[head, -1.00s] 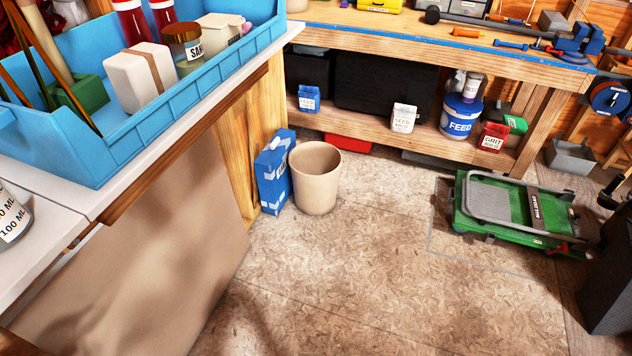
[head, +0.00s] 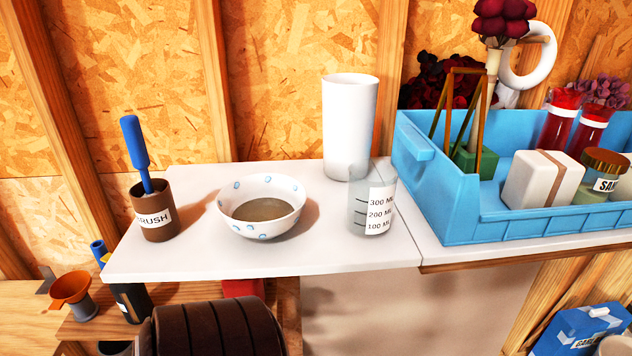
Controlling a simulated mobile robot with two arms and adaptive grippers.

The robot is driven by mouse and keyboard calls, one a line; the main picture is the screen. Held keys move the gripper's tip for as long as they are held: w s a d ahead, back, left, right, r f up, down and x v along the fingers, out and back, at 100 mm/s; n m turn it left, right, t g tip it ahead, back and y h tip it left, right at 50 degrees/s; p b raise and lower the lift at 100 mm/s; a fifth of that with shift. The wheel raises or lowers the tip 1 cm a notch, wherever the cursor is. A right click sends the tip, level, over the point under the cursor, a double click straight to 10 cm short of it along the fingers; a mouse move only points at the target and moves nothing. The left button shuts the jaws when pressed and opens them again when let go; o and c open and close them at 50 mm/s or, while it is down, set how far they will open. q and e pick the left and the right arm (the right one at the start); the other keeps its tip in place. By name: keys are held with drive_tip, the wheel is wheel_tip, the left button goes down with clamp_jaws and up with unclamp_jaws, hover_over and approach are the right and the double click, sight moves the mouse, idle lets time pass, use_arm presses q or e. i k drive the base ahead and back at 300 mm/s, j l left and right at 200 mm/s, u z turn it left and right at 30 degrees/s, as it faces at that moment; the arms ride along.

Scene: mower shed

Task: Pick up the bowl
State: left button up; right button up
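A white bowl (head: 263,222) with blue ring marks stands upright on the white shelf top (head: 330,255). It holds something flat and grey-brown. The bowl sits between a brown brush cup (head: 157,218) on its left and a clear measuring beaker (head: 373,208) on its right, apart from both. Neither of my grippers shows in the head view.
A tall white cylinder (head: 349,125) stands behind the beaker. A blue tray (head: 520,225) with bottles and a wrapped block fills the right side. A dark ribbed rounded object (head: 208,328) is below the front edge. An orange funnel (head: 70,288) stands lower left.

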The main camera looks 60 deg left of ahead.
sight(259, 207)
drive_tip(key=u, duration=2.3)
drive_tip(key=j+z, duration=0.1)
